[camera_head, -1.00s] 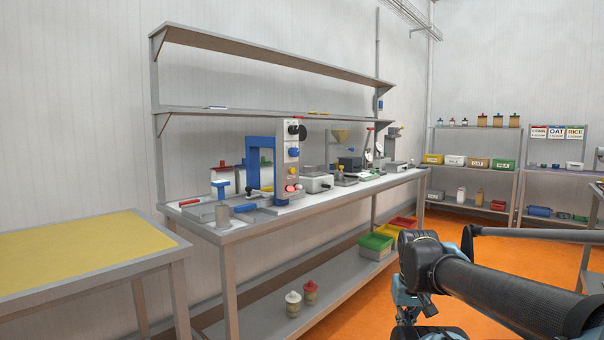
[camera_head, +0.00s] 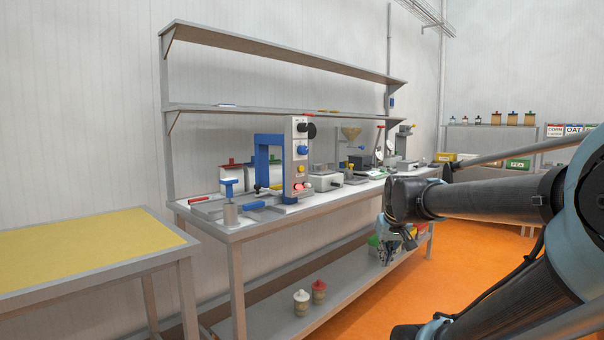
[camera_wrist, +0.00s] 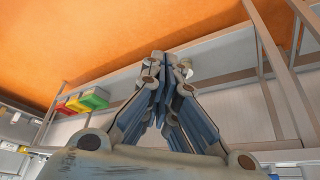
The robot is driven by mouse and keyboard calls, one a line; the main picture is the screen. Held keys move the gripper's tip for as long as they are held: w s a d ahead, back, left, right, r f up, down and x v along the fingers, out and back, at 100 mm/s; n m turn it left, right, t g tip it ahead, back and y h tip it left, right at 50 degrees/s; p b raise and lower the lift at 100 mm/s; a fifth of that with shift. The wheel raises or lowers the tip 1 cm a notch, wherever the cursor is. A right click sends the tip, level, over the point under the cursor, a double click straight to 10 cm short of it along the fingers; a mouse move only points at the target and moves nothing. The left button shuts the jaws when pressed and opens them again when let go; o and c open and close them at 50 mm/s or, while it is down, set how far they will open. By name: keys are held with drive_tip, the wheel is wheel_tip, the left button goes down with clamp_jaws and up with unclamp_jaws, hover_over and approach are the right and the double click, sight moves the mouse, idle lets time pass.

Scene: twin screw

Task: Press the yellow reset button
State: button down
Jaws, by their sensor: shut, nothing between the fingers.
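A grey upright control panel (camera_head: 301,160) stands on the workbench beside a blue frame (camera_head: 268,160). It carries a black knob (camera_head: 311,130), a blue knob (camera_head: 302,149) and a red button (camera_head: 298,187) low down. A small yellowish spot (camera_head: 299,169) sits between the blue knob and the red button; it is too small to tell surely as the yellow button. My gripper (camera_head: 387,252) hangs below the benchtop level, right of the panel and well apart from it. In the wrist view my gripper (camera_wrist: 160,58) has its fingers together with nothing between them.
The long workbench (camera_head: 255,226) has a lower shelf (camera_head: 340,292) with two lidded jars (camera_head: 310,294). Colored bins (camera_wrist: 84,100) show in the wrist view. A yellow-topped table (camera_head: 85,253) stands at left. Orange floor (camera_head: 465,250) is open at right.

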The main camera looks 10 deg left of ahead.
sight(301, 168)
drive_tip(key=w+a+r+n+t+y, duration=0.1)
drive_tip(key=w+a+r, duration=0.5)
drive_tip(key=w, duration=0.5)
drive_tip(key=w+a+r+n+t+y, duration=0.1)
drive_tip(key=w+a+r+t, duration=0.1)
drive_tip(key=w+a+r, duration=0.4)
drive_tip(key=w+a+r+t+y, duration=0.1)
drive_tip(key=w+a+r, duration=0.5)
drive_tip(key=w, duration=1)
drive_tip(key=shift+w+a+r+n+t, duration=0.15)
drive_tip(key=shift+a+r+n+t, duration=0.3)
drive_tip(key=shift+a, duration=0.25)
drive_tip(key=w+a, duration=0.5)
drive_tip(key=a, duration=0.2)
drive_tip(key=shift+w, duration=0.2)
drive_tip(key=shift+w+a, duration=0.2)
drive_tip(key=shift+a, duration=0.1)
